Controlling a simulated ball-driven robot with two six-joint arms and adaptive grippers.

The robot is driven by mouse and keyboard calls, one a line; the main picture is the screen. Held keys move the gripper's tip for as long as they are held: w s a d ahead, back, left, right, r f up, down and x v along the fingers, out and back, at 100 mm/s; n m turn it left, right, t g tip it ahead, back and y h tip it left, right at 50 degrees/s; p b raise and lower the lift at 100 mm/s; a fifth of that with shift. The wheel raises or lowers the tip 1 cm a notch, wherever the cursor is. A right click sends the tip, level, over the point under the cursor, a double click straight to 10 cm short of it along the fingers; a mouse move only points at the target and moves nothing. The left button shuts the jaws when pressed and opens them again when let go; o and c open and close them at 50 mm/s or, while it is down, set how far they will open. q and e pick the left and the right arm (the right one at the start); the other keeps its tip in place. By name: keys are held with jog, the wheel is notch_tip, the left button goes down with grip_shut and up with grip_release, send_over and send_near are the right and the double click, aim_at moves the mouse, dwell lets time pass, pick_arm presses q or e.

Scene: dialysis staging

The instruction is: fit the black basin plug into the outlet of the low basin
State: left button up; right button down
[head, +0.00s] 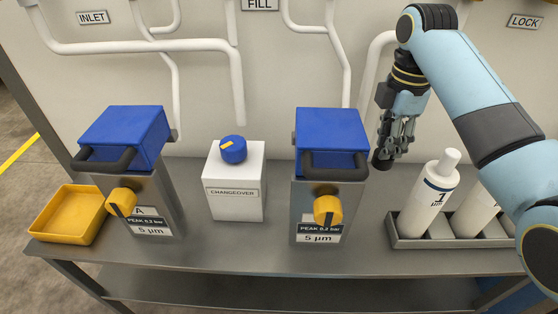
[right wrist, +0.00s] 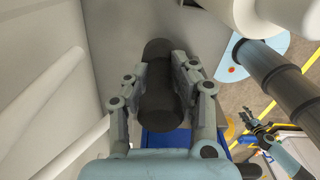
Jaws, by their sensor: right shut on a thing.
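My right gripper (head: 393,150) hangs above the back of the bench, right of the right blue-lidded housing. In the right wrist view its fingers (right wrist: 162,92) are closed on both sides of a dark cylinder (right wrist: 160,52), which looks like the black basin plug. The plug's dark end also shows below the fingers in the head view (head: 382,161). A shallow yellow basin (head: 62,243) stands at the bench's far left; I see no outlet in it and cannot tell if it is the low basin. My left gripper (right wrist: 257,127) shows small in the right wrist view, fingers apart and empty.
Two steel housings with blue lids (head: 124,133) (head: 330,128) and yellow knobs stand on the bench (head: 260,262). A white changeover box (head: 235,198) is between them. A grey tray (head: 425,243) with white cartridges (head: 432,195) is at right. White pipes (head: 140,46) run along the wall.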

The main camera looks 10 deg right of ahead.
aim_at(388, 132)
jog(key=r, duration=0.1)
jog(key=a+r, duration=0.1)
jog(key=r, duration=0.1)
jog(key=shift+r+p, duration=0.25)
jog(key=shift+p, duration=0.05)
jog(key=shift+d+f+b, duration=0.1)
jog(key=shift+f+b, duration=1.45)
jog(key=shift+f, duration=7.55)
jog(key=c, duration=1.1)
grip_release()
jog(key=shift+f, duration=0.15)
